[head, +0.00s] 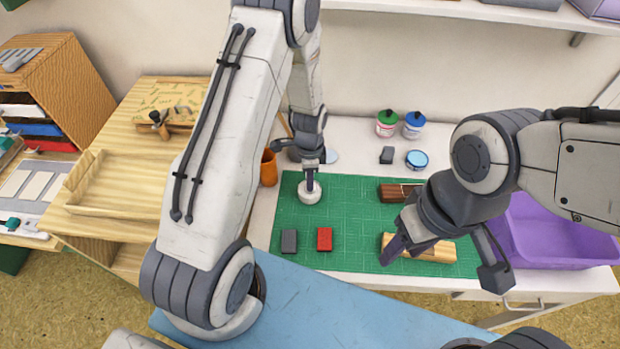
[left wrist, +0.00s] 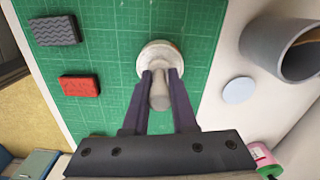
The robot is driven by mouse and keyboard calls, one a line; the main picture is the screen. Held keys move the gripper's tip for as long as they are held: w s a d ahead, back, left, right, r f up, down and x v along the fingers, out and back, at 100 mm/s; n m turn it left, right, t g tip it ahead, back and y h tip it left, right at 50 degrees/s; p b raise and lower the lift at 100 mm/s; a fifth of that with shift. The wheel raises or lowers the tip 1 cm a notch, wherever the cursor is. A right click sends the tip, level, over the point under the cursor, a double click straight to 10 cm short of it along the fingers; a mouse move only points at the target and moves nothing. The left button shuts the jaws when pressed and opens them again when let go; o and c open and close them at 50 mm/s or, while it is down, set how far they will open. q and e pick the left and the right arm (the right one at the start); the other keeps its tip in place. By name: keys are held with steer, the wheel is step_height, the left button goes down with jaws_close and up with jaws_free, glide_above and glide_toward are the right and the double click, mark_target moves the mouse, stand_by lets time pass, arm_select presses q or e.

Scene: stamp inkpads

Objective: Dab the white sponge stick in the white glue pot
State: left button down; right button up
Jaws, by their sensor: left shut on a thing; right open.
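The white glue pot (head: 310,196) stands on the green mat (head: 350,262) near its left end. It also shows as a round white shape in the left wrist view (left wrist: 152,51). My left gripper (head: 311,183) is directly above the pot, shut on the pale handle of the white sponge stick (left wrist: 160,98). The stick points down at the pot; its sponge end is hidden, so I cannot tell whether it touches the glue. My right gripper (head: 398,247) is open and empty, over the mat near the wooden block (head: 438,251).
A grey block (head: 289,241) and a red stamp block (head: 324,239) lie on the mat in front of the pot. An orange cup (head: 269,168) stands close on the left. Two jars (head: 387,124), a blue tin (head: 417,158) and a purple bin (head: 560,235) are farther right.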

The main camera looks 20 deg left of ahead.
arm_select(q)
steer(key=shift+r+p, duration=2.7)
steer(key=shift+r, duration=0.8)
arm_select(e)
step_height(320, 180, up, 6)
steer(key=shift+f, duration=0.2)
arm_select(q)
steer(key=shift+f, duration=0.1)
